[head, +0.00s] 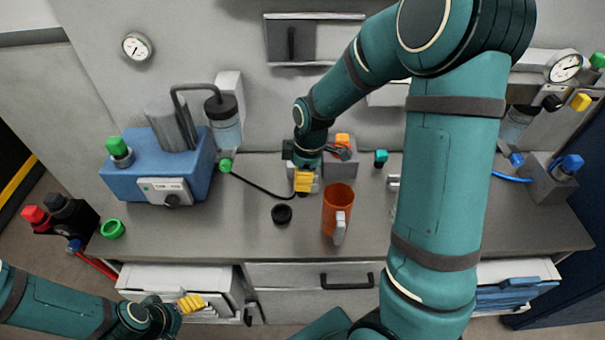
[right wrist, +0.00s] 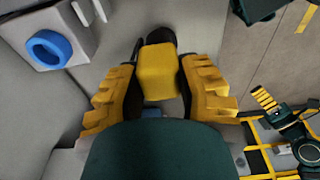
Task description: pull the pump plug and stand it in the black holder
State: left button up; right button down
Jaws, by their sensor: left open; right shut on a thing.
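My right gripper (head: 304,182) is over the bench, just behind and right of the black holder (head: 282,214), a small ring-like cup standing on the bench with nothing seen in it. In the right wrist view, its two yellow fingers (right wrist: 158,80) are shut on the yellow plug (right wrist: 158,72), with a dark part beyond it. A black cable (head: 262,190) runs from the green fitting on the blue pump (head: 150,160) to the plug. I cannot tell if the plug is in a socket. My left gripper (head: 188,304) is open and empty, low in front of the bench.
An orange mug (head: 337,210) stands right of the holder. A grey box with an orange button (head: 342,140) is behind the right gripper. A green ring (head: 112,229) lies at the bench's left end. Bare bench (head: 240,222) lies left of the holder.

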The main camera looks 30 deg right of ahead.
jog(key=shift+r+p, duration=1.85)
jog(key=shift+r, duration=1)
pick_arm(q)
notch_tip(320, 180, up, 4)
jog(key=shift+f, duration=0.15)
pick_arm(e)
jog(key=shift+f, duration=0.15)
